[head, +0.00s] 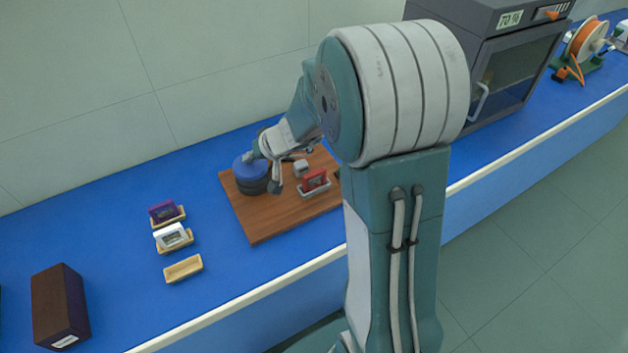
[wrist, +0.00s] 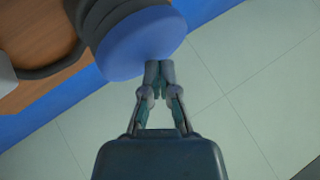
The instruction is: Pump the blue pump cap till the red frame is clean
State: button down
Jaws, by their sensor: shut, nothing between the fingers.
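The blue pump cap (head: 250,165) is a round blue disc on top of a dark, ribbed round body, at the left part of a wooden board. In the wrist view the cap (wrist: 140,42) fills the top middle. My gripper (wrist: 158,68) is shut and empty, its fingertips at the edge of the cap; whether they touch it I cannot tell. In the head view my gripper (head: 262,170) is beside the cap. The red frame (head: 314,180) stands in a pale holder on the board, right of the pump. Its surface is too small to judge for dirt.
The wooden board (head: 262,228) lies on a blue bench. To its left are a purple frame (head: 163,211), a white frame (head: 172,236), an empty tray (head: 183,268) and a dark box (head: 60,305). A grey oven-like device (head: 510,70) and an orange spool (head: 583,40) stand right.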

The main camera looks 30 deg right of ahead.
aim_at(251, 165)
jog(key=shift+f, duration=0.4)
dwell(0.4)
jog(key=shift+a+r, duration=0.15)
jog(key=shift+r, duration=0.9)
jog(key=shift+r, duration=3.05)
